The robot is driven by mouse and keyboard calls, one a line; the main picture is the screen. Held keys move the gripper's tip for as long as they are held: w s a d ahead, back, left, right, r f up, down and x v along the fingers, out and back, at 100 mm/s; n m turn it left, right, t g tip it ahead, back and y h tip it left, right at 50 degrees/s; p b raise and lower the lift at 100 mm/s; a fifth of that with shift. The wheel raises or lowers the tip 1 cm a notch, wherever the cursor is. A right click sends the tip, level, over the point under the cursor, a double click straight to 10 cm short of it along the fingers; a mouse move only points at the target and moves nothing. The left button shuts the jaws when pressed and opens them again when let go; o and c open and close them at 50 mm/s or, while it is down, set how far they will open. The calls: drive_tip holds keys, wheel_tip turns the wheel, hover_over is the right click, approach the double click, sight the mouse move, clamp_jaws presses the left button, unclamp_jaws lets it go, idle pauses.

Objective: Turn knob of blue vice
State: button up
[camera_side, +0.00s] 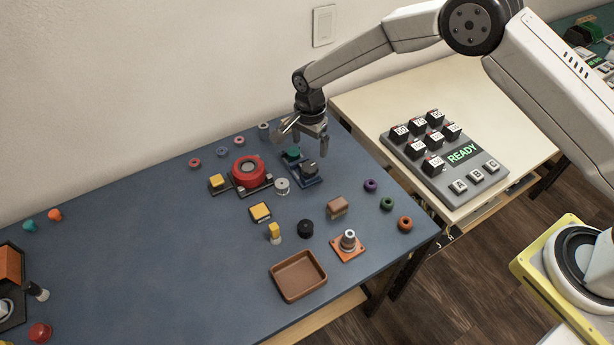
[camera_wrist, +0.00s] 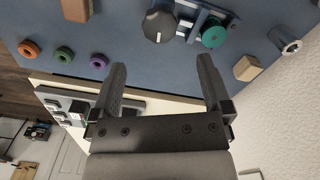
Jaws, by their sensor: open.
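The blue vice (camera_side: 312,181) lies on the blue table mat in the side view, with a dark round knob (camera_side: 309,168) at its near right end and a green round part (camera_side: 292,154) at its far end. My gripper (camera_side: 311,147) hangs above the vice, apart from it, fingers spread and nothing between them. In the wrist view, the knob (camera_wrist: 158,25) with a light pointer mark sits beyond the open gripper (camera_wrist: 163,66), near the top edge. The blue vice (camera_wrist: 205,8) and green part (camera_wrist: 214,35) show right of it, cut off by the frame.
A red round device (camera_side: 247,171) and a small silver cylinder (camera_side: 281,186) stand close left of the vice. A brown block (camera_side: 337,206), black ring (camera_side: 305,228) and brown tray (camera_side: 298,276) lie nearer. A keypad (camera_side: 445,157) stands right. The mat's left middle is clear.

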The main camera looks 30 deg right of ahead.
sight(310, 166)
drive_tip(key=shift+f, duration=3.85)
drive_tip(key=c, duration=1.3)
